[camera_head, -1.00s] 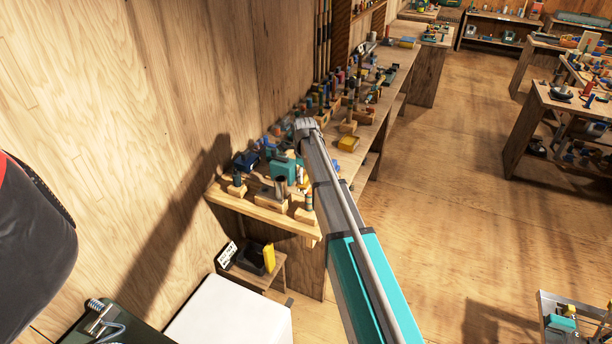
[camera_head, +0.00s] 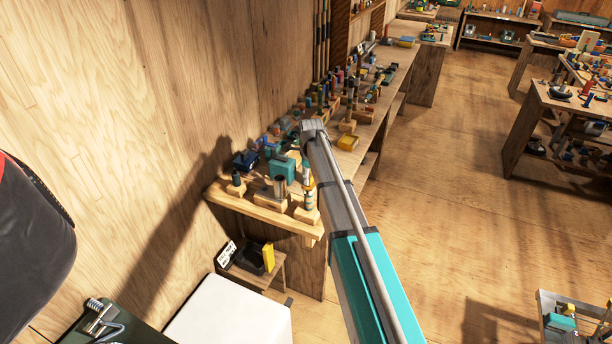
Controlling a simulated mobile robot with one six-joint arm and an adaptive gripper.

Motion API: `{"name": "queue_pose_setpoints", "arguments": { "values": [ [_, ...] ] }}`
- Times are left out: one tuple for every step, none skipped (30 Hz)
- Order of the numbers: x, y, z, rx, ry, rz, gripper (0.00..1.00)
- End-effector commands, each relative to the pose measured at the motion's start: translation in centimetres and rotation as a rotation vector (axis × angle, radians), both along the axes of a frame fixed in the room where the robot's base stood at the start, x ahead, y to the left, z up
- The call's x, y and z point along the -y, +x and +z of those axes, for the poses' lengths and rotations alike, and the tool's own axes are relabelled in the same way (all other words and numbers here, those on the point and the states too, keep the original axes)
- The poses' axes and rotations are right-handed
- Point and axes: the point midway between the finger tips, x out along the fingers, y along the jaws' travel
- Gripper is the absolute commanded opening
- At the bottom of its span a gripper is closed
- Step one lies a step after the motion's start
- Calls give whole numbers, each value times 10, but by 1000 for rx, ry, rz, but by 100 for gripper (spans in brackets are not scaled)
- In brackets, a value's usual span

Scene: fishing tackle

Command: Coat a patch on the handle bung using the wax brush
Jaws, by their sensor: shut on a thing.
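My arm reaches up from the lower right, and its grey upper end (camera_head: 313,130) shows over the side bench. My gripper does not show; the arm appears to hide it. A slim upright piece with pale and yellow bands (camera_head: 309,186) shows just left of the arm, above a wooden block (camera_head: 306,214) at the bench's near end. A grey metal cylinder (camera_head: 280,187) stands in another wooden block beside it. I cannot tell which piece is the handle bung, and I cannot make out the wax brush.
The bench (camera_head: 262,221) runs along the wooden wall, crowded with small tackle. A teal box (camera_head: 284,168) and a dark cylinder on a block (camera_head: 236,183) stand near its front end. A low stool (camera_head: 277,272) and white box (camera_head: 232,318) stand below.

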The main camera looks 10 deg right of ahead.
Motion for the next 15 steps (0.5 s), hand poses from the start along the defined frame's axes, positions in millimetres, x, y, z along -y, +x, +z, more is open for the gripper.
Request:
{"name": "queue_pose_setpoints", "arguments": {
  "values": [
    [3, -3, 0, 0, 0, -1, 38],
    [5, -4, 0, 0, 0, -1, 38],
    [7, -5, 0, 0, 0, -1, 38],
    [8, -6, 0, 0, 0, -1, 38],
    [9, -7, 0, 0, 0, 0, 38],
    [11, -8, 0, 0, 0, 0, 38],
    [11, -8, 0, 0, 0, 0, 38],
    [12, -9, 0, 0, 0, 0, 38],
    [13, -9, 0, 0, 0, 0, 38],
    [13, -9, 0, 0, 0, 0, 38],
    [13, -9, 0, 0, 0, 0, 38],
    [13, -9, 0, 0, 0, 0, 38],
    [13, -9, 0, 0, 0, 0, 38],
    [13, -9, 0, 0, 0, 0, 38],
    [13, -9, 0, 0, 0, 0, 38]
  ]
}}
